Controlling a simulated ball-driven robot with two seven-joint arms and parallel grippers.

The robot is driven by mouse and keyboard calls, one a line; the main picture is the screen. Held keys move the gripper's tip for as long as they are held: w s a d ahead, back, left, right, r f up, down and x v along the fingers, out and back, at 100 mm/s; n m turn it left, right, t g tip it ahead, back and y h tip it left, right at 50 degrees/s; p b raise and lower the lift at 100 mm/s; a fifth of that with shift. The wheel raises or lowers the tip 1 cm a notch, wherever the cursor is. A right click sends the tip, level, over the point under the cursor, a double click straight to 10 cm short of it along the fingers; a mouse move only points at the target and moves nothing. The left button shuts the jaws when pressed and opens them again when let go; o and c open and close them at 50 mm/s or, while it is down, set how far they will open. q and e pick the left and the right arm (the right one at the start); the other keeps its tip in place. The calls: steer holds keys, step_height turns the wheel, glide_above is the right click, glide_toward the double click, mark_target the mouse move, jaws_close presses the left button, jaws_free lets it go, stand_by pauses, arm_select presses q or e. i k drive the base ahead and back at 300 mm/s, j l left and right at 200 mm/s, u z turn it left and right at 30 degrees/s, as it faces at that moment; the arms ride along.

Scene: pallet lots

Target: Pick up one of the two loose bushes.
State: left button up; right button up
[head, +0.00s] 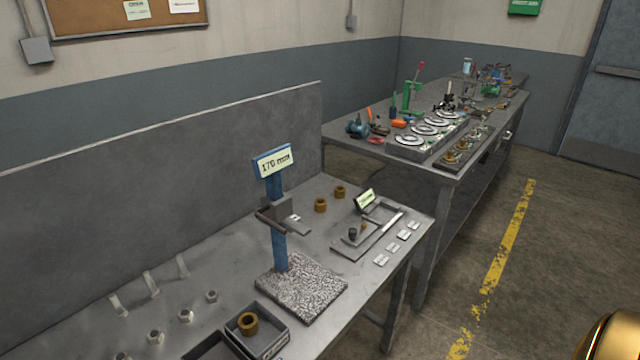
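Two loose brass-brown bushes stand apart on the bare grey bench top, behind the blue stand. The nearer bush (320,205) is left of the farther bush (340,192). Both look upright and nothing touches them. A third, similar bush (247,323) lies in a dark tray (278,345) at the front of the bench. Neither of my grippers is in view.
A blue stand (278,235) with a 170 mm sign rises from a speckled base (302,287). A plate with small parts (367,238) lies right of the bushes. Several nuts (185,315) stand at front left. A grey panel (170,190) backs the bench. A second bench (480,140) is cluttered.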

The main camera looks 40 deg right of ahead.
mark_target(339, 192)
steer(key=l+u, duration=0.35)
steer(key=l, duration=2.6)
